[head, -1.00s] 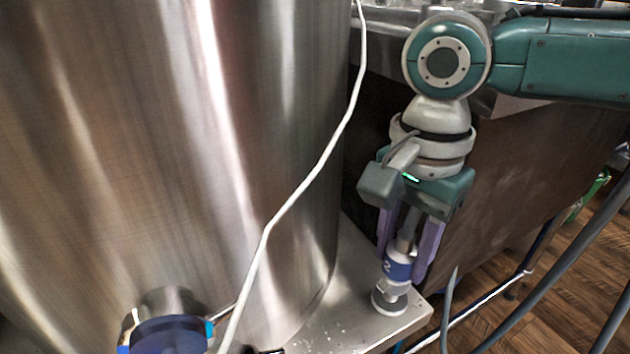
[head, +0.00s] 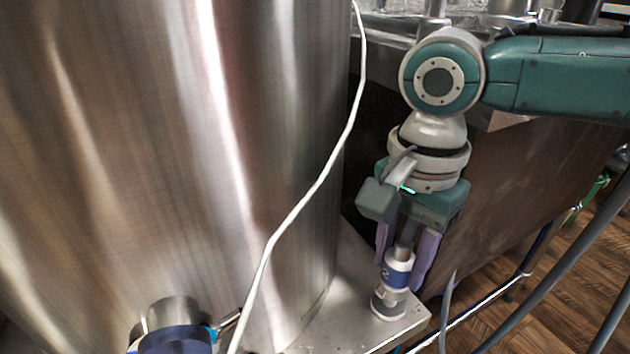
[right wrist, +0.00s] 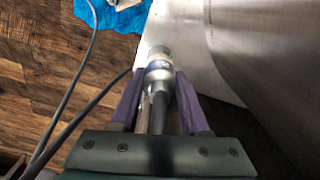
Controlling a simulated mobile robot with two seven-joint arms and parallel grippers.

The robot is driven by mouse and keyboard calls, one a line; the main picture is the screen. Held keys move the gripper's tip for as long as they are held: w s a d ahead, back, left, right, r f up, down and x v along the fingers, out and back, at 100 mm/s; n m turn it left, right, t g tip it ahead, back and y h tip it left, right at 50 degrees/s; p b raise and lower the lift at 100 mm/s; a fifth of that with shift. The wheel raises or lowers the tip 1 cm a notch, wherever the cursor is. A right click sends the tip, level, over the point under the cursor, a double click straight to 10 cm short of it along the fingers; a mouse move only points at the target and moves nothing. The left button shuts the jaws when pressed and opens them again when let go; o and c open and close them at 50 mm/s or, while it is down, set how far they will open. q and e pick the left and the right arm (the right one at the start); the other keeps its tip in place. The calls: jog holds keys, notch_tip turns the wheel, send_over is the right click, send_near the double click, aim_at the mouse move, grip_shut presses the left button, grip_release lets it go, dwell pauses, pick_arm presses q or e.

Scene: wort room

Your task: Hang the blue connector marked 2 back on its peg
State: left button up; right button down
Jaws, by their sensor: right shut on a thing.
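The connector (head: 398,270) is a white and grey cylinder with a blue band marked 2. It stands nearly upright at the corner of a metal ledge (head: 345,318), its wide lower end at or just above the surface; I cannot tell if it touches. My right gripper (head: 406,256) points down and is shut on the connector, with a purple finger on each side. In the right wrist view the connector (right wrist: 158,75) sits between the purple fingers. No peg can be made out. My left gripper is not in view.
A large steel tank (head: 180,150) fills the left, with a blue-capped fitting (head: 175,338) low on it. A white cable (head: 300,205) hangs across the tank. Grey hoses (head: 560,270) run at the right above a wooden floor. A dark panel (head: 490,210) stands behind my right arm.

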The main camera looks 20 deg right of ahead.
jog(key=shift+f+b, duration=0.6)
jog(key=shift+f, duration=0.7)
jog(key=shift+c, duration=1.6)
grip_release()
jog(key=shift+r, duration=0.1)
